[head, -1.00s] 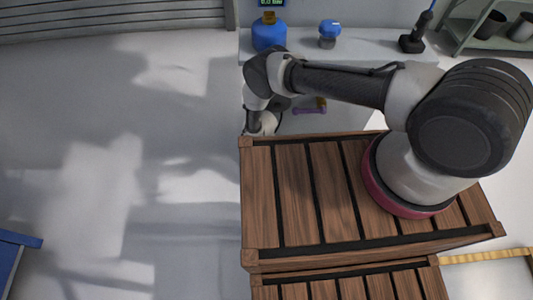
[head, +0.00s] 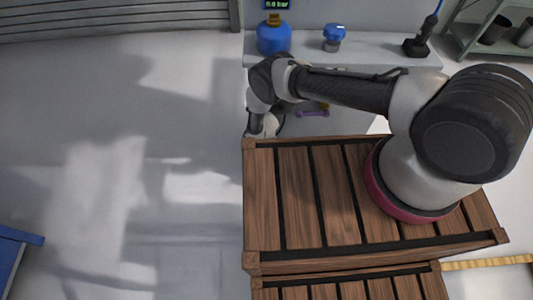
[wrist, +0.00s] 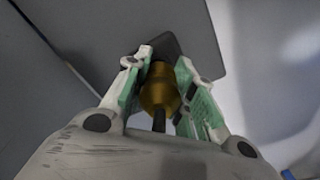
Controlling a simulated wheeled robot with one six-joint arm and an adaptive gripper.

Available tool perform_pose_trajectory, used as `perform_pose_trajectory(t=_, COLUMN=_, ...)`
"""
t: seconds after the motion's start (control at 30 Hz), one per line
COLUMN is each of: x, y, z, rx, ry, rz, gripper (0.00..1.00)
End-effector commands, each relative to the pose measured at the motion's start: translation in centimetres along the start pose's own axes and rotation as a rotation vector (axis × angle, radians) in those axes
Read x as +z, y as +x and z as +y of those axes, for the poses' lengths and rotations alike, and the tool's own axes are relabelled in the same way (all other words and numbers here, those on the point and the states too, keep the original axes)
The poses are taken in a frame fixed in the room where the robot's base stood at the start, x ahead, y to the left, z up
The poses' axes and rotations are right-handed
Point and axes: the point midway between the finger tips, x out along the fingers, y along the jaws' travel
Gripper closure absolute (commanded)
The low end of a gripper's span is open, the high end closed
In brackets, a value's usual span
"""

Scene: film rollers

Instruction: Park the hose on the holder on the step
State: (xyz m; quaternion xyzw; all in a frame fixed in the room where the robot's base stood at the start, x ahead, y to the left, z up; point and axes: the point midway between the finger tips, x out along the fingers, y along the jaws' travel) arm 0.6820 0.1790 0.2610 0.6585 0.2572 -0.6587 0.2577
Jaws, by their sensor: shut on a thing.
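In the wrist view my gripper (wrist: 164,60) has its two green-padded fingers shut on a brass fitting (wrist: 160,88). A dark stem runs from the fitting toward the palm; I take this to be the hose end. A dark piece shows just beyond the fitting, and I cannot tell whether they touch. In the head view my wrist hangs beyond the wooden deck's far left corner, and the fingers and fitting are hidden there. A pale grey ledge (head: 375,50), possibly the step, runs along the back. I cannot make out the holder with certainty.
A blue bottle (head: 273,38), a blue-capped jar (head: 333,38) and a dark upright tool (head: 416,46) stand on the ledge. A purple piece (head: 313,113) shows just beyond the wooden deck (head: 295,195). Open floor (head: 100,150) lies left.

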Motion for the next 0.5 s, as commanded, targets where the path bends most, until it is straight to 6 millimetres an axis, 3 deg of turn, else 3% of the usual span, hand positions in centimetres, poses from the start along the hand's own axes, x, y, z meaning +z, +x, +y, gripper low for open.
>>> perform_pose_trajectory(t=0.5, x=0.1, y=1.3, z=0.0, rx=0.000, ry=0.000, rz=0.002, gripper=1.00)
